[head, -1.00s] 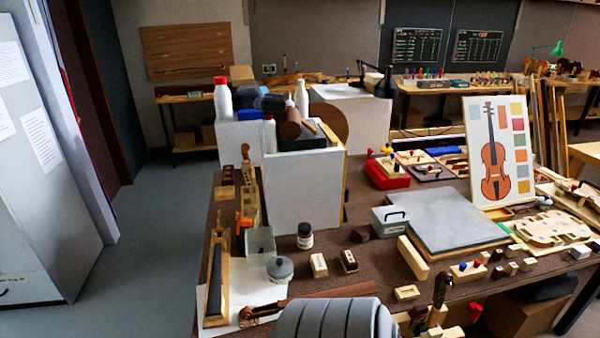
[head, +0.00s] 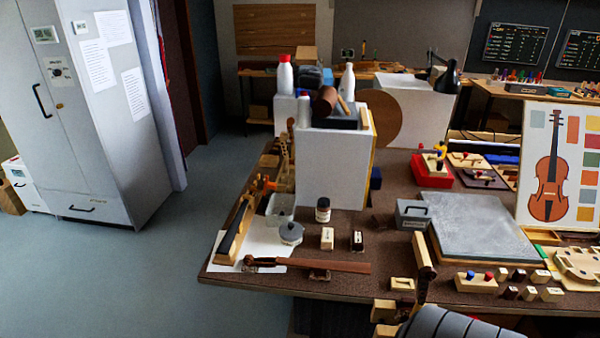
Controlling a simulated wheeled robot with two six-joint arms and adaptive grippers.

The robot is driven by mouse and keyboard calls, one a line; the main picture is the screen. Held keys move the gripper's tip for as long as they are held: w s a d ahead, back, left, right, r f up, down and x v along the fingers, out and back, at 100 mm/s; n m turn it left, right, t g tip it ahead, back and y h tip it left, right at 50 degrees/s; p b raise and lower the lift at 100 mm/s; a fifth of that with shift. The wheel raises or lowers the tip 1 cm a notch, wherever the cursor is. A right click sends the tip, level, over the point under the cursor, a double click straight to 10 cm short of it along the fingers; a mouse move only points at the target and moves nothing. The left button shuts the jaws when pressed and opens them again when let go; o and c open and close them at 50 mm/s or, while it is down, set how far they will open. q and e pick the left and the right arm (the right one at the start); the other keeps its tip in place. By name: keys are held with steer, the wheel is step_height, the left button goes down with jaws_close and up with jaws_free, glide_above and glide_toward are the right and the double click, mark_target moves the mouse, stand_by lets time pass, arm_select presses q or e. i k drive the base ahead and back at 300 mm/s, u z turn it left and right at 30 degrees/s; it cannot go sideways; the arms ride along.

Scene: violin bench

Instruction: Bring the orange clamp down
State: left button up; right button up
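A small orange piece (head: 269,185), which looks like the orange clamp, shows at the left end of the bench in the head view. It is beside upright wooden parts and behind a clear container (head: 280,207). It is small and partly covered, so its shape and what it grips cannot be made out. Neither of my grippers is in view.
The brown bench (head: 225,281) carries a white box (head: 331,170), a dark jar (head: 322,210), a grey-lidded pot (head: 291,233), a violin neck (head: 330,266) and a grey slab (head: 480,232). A grey cabinet (head: 105,150) stands left. The floor (head: 160,265) between them is clear.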

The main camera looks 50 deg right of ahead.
mark_target(268, 185)
steer(key=z, duration=1.4)
steer(key=i, duration=1)
